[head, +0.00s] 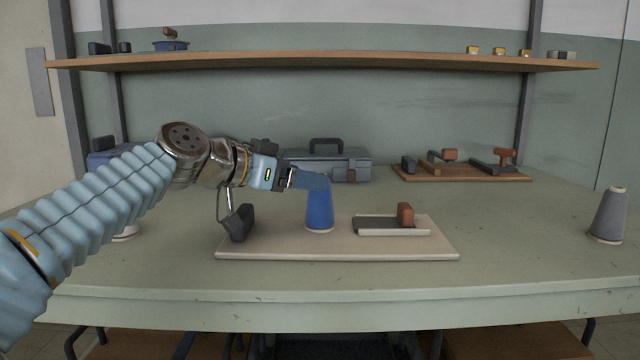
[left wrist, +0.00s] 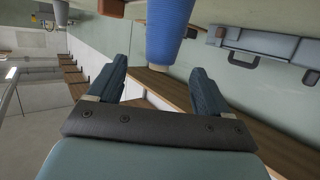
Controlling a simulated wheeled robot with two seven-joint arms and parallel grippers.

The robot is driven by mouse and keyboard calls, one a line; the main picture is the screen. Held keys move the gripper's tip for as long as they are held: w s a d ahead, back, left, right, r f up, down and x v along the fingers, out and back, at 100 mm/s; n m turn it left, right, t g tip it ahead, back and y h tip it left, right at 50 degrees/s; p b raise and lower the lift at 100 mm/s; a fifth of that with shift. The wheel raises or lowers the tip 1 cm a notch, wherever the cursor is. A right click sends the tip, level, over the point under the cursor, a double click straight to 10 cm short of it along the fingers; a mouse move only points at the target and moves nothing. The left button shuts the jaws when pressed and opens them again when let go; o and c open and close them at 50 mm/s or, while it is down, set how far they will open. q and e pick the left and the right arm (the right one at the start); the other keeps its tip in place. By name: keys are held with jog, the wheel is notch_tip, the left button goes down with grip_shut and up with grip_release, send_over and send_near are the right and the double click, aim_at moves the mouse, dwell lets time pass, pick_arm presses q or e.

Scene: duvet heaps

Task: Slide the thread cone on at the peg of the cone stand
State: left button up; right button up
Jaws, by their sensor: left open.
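The blue thread cone (head: 320,214) stands upright, pale base down, on a cream board (head: 340,252) that seems to be the stand. I see no bare peg; whether one is inside the cone is hidden. My left gripper (head: 308,181) reaches in from the left at the cone's top, and a blue finger hides part of it. In the left wrist view the gripper (left wrist: 160,82) is open, with the blue cone (left wrist: 168,32) showing between and beyond the fingertips; contact cannot be told. My right gripper is in neither view.
A dark bracket (head: 239,223) and a tray with a brown block (head: 405,214) sit on the board. A grey cone (head: 609,214) stands far right. A grey toolbox (head: 325,164) and a tool board (head: 460,174) are behind. A shelf (head: 330,59) runs above.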

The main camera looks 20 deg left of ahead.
pick_arm(q)
jog(key=v, duration=0.7)
jog(key=shift+s, duration=0.25)
jog(key=shift+a, duration=0.1)
